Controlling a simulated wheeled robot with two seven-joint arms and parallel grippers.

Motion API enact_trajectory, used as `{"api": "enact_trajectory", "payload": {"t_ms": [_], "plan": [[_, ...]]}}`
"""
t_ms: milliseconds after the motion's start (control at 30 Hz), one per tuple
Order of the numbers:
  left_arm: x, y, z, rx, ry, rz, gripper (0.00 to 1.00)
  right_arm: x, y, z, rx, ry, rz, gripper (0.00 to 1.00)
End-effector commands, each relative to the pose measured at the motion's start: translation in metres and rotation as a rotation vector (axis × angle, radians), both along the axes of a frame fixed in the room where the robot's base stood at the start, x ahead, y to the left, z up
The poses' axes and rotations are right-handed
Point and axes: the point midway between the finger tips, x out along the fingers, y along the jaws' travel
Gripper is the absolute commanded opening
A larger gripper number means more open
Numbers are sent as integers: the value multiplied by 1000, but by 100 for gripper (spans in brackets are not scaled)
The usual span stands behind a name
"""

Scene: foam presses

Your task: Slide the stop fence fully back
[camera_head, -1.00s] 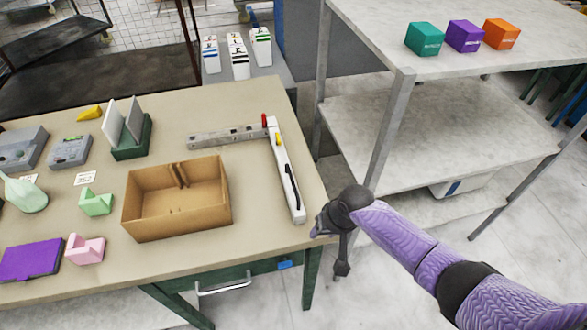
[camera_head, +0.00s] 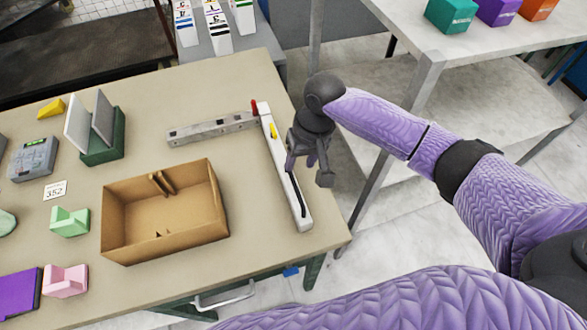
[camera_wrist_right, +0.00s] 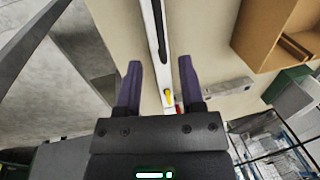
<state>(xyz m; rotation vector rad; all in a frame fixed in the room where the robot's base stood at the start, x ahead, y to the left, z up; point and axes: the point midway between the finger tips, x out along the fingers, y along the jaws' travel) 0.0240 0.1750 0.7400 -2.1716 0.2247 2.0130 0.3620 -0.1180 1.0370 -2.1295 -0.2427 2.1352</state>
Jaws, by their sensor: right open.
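A long white rail (camera_head: 283,165) with a dark slot lies along the right side of the table; it also shows in the right wrist view (camera_wrist_right: 151,15). A grey bar (camera_head: 212,128) with holes extends left from its far end, where a red knob (camera_head: 254,107) and a yellow piece (camera_head: 273,130) sit. I cannot tell which part is the stop fence. My right gripper (camera_head: 308,172) is open and empty beside the rail's middle. In the right wrist view, the rail runs between the spread fingers (camera_wrist_right: 160,64); contact cannot be told. My left gripper is out of view.
An open cardboard box (camera_head: 165,250) stands left of the rail. A green stand (camera_head: 104,150) with grey panels and a grey device (camera_head: 33,158) are farther left. The tabletop between box and rail is clear.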

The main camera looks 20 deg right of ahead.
Motion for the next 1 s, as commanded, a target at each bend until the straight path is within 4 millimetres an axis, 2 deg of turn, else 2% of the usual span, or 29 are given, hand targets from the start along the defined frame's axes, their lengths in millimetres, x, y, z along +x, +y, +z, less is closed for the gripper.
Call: {"api": "enact_trajectory", "payload": {"t_ms": [33, 200, 333, 567, 800, 1000], "plan": [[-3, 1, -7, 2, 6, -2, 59, -1, 3, -16, 0, 3, 1, 50], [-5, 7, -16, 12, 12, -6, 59, 0, 9, -46, 0, 1, 0, 50], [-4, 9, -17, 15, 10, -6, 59, 0, 11, -54, 0, -1, 1, 50], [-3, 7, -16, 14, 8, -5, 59, 0, 11, -54, 0, -1, 1, 50], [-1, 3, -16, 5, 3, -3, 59, 0, 11, -54, 0, -2, 1, 0], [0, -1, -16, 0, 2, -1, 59, 0, 11, -54, 0, -2, 1, 0]]}}
